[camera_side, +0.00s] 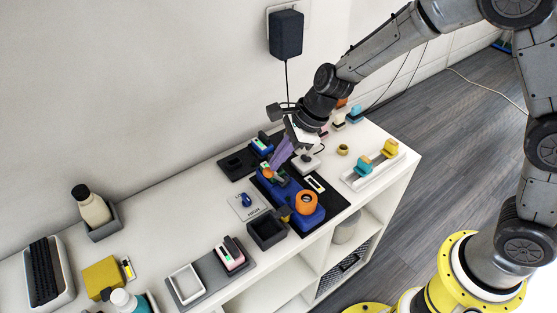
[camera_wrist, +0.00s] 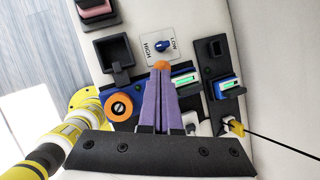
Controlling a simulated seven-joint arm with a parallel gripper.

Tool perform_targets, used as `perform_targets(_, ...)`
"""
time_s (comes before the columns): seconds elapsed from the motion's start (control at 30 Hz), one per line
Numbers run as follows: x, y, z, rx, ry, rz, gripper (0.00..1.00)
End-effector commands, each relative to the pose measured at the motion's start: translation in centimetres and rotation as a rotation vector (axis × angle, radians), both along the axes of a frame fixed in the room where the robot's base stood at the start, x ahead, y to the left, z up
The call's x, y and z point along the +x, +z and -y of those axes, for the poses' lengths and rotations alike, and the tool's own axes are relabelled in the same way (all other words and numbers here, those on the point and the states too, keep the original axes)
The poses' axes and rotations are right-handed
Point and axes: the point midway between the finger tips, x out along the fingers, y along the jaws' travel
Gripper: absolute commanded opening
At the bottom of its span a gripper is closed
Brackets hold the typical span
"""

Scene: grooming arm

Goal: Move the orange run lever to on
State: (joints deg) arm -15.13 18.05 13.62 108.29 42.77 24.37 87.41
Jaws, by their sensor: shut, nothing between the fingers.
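An orange knob-like tip (camera_wrist: 162,65), which looks like the run lever's end, shows just beyond my fingertips in the wrist view. My gripper (camera_wrist: 161,73) has purple fingers pressed together with nothing between them. The tips overlap or touch the orange tip; I cannot tell which. In the side view my gripper (camera_side: 272,168) points down over the blue machine (camera_side: 318,216) on the black mat. The lever's lower part and its on and off marks are hidden by the fingers. An orange ring (camera_side: 306,203) on the machine also shows in the wrist view (camera_wrist: 119,107).
A plate with a blue HIGH/LOW switch (camera_wrist: 160,46) lies beside the lever. A black open box (camera_side: 267,231) stands in front. A blue device with a green display (camera_wrist: 228,88) is close on the other side. A white tray with yellow and teal pieces (camera_side: 373,170) stands to the right.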

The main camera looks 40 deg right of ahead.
Motion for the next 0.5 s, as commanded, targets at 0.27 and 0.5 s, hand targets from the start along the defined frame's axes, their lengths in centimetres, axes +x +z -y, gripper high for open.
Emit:
perform_targets(0.27,-0.1,0.8,0.4,-0.001,-0.004,0.002,0.00)
perform_targets(0.5,-1.5,2.7,3.2,0.000,-0.006,0.004,0.00)
